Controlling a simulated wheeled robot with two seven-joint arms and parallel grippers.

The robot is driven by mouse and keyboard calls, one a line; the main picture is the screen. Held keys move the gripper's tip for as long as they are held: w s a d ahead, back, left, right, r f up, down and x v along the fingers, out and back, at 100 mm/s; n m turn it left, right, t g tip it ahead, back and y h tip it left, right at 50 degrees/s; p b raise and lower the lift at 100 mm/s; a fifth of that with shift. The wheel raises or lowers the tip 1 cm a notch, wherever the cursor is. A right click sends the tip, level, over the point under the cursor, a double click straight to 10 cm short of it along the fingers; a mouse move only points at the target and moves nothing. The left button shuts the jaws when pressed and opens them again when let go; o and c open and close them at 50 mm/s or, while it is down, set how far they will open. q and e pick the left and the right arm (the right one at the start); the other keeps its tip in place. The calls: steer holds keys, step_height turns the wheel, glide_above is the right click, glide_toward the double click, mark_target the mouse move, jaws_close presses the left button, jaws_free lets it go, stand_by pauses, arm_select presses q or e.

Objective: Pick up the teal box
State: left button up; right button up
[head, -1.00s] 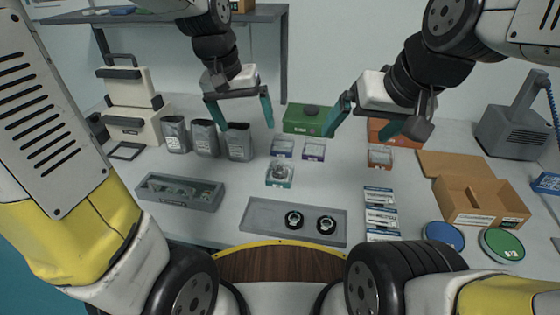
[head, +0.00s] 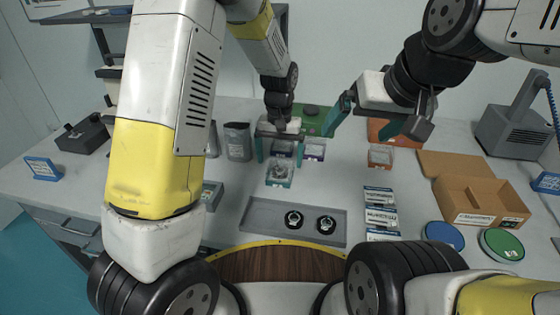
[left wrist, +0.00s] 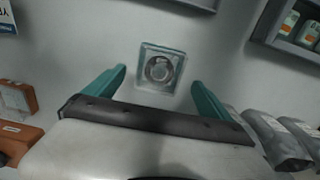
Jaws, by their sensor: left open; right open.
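The teal box (head: 279,174) is a small clear-topped box with a teal base, on the table behind the grey tray. In the left wrist view the teal box (left wrist: 160,68) shows a round item inside and lies just beyond and between the fingertips. My left gripper (head: 280,152) is open and empty, pointing down above and slightly behind the box. Its teal fingers also show in the left wrist view (left wrist: 158,84). Contact with the box cannot be seen. My right gripper (head: 366,126) is open and empty, raised to the right.
Similar small boxes stand close behind the teal box, one purple-based (head: 314,150), and an orange-based one (head: 380,156) is to the right. The grey tray (head: 258,214) holds two round black parts. A grey pouch (head: 238,142) stands left; a cardboard box (head: 470,205) stands right.

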mark_target(280, 167)
arm_select(q)
step_height(280, 167, down, 4)
steer(key=shift+s+f, duration=0.1)
steer(key=c, duration=1.5)
